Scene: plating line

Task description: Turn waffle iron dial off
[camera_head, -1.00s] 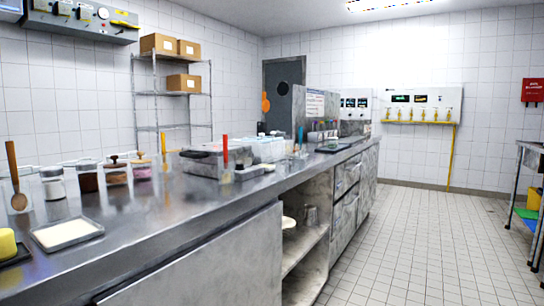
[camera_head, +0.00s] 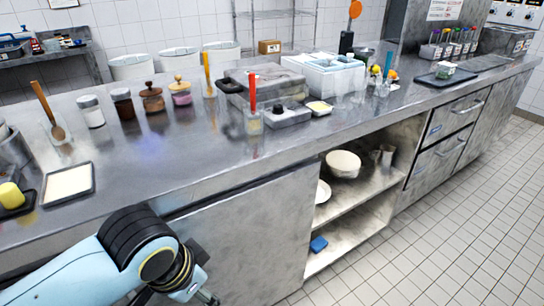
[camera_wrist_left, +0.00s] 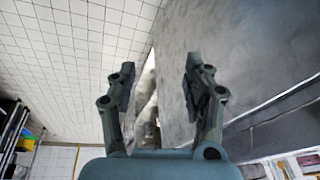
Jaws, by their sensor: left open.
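The waffle iron (camera_head: 262,83) looks to be the grey metal appliance with a black handle at its left, on the steel counter (camera_head: 190,148). A low grey box (camera_head: 287,116) with a dark knob (camera_head: 279,108) sits at its front right; I cannot read the knob's setting. My left gripper shows at the bottom of the head view (camera_head: 207,297), in front of the counter, below its top and well away from the waffle iron. In the left wrist view the gripper (camera_wrist_left: 158,72) is open, with nothing between its fingers. My right gripper is not in view.
A red-handled tool in a clear holder (camera_head: 253,117) stands before the waffle iron. A clear bin (camera_head: 326,75) stands behind to the right. Jars (camera_head: 152,98) and a white tray (camera_head: 69,184) are at the left. The counter between the tray and the red-handled tool is mostly bare.

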